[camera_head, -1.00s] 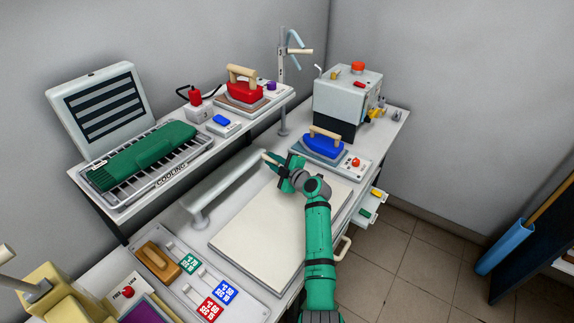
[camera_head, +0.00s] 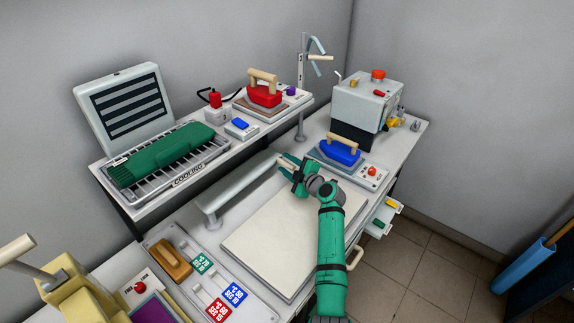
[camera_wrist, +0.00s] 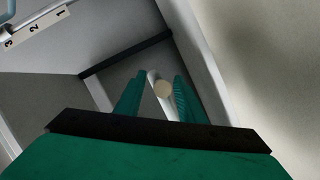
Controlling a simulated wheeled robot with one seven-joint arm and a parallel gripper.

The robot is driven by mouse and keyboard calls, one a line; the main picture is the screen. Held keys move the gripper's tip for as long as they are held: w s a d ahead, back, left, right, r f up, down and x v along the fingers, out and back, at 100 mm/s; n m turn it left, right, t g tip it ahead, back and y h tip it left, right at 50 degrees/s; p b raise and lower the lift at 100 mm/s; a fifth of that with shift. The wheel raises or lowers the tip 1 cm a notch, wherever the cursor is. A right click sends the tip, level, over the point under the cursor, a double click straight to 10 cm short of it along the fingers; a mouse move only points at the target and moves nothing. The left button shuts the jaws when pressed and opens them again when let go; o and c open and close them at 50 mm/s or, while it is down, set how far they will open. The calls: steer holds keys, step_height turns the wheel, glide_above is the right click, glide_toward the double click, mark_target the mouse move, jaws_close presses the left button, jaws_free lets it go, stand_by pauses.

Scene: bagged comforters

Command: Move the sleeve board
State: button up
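The sleeve board (camera_head: 238,190) is a long pale grey padded arm raised above the worktable, with a support post at its near left end. A cream handle (camera_head: 284,162) sticks out at its far right end. My green gripper (camera_head: 291,167) is at that handle. In the wrist view the handle's round cream end (camera_wrist: 162,89) and a pale rod lie between my two fingers (camera_wrist: 160,80). The fingers stand apart, with a visible gap on the left side of the handle, so the gripper looks open around it. Contact on the right side is unclear.
A white pressing pad (camera_head: 275,245) lies under my arm. A blue iron (camera_head: 340,150) sits just right of my gripper, with a grey boiler box (camera_head: 365,100) behind. A raised shelf holds a red iron (camera_head: 264,95) and a cooling rack with a green roll (camera_head: 165,155).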

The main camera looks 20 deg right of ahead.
steer(key=v, duration=1)
steer(key=shift+s, duration=0.3)
steer(key=shift+d, duration=0.25)
